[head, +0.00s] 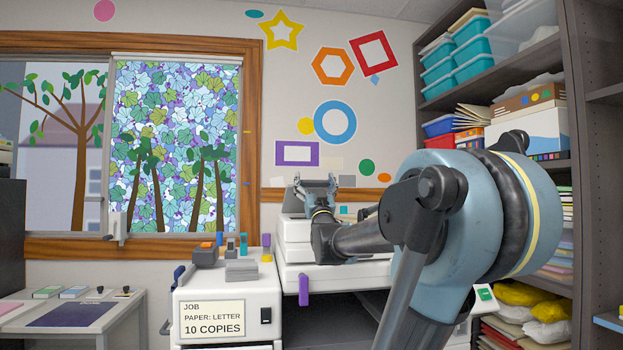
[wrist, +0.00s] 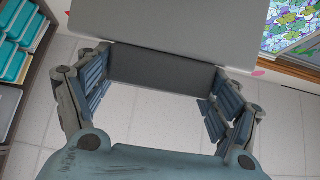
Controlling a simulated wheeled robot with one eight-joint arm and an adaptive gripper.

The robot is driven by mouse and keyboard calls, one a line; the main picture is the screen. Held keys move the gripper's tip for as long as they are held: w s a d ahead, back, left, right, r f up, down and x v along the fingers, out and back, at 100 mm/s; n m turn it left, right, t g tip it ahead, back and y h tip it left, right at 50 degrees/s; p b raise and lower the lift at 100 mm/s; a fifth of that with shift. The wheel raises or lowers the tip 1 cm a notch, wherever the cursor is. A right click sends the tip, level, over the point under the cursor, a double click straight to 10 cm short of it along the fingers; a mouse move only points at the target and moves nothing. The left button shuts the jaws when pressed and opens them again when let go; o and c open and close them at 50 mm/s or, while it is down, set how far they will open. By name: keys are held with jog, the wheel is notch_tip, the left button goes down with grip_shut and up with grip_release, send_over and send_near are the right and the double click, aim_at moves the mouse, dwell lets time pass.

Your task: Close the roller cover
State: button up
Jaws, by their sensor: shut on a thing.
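The white copier (head: 318,278) stands in the middle of the head view, below the window's right side. My gripper (head: 318,184) is above its top, at the far end of my arm. In the wrist view, my gripper (wrist: 160,68) has its two fingers on either side of a grey panel (wrist: 185,25), which looks like the roller cover. The panel has a pale broad face and a darker edge face between the fingers. My gripper is shut on it. In the head view the cover is too small and too hidden behind the gripper to make out its angle.
A white unit (head: 228,310) with a job sign and small blocks on top stands left of the copier. A purple handle (head: 304,290) sticks out at the copier's front. Full shelves (head: 585,150) stand close on the right. A low table (head: 70,313) is at the left.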

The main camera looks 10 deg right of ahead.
jog(key=shift+s+f, duration=0.25)
jog(key=shift+f, duration=0.3)
jog(key=o, duration=1.4)
jog(key=shift+o, duration=0.2)
jog(key=shift+s+f, duration=0.1)
jog(key=v, duration=0.3)
jog(key=shift+f, duration=0.1)
jog(key=shift+s, duration=0.4)
jog(key=s, duration=1)
jog(key=shift+s, duration=0.4)
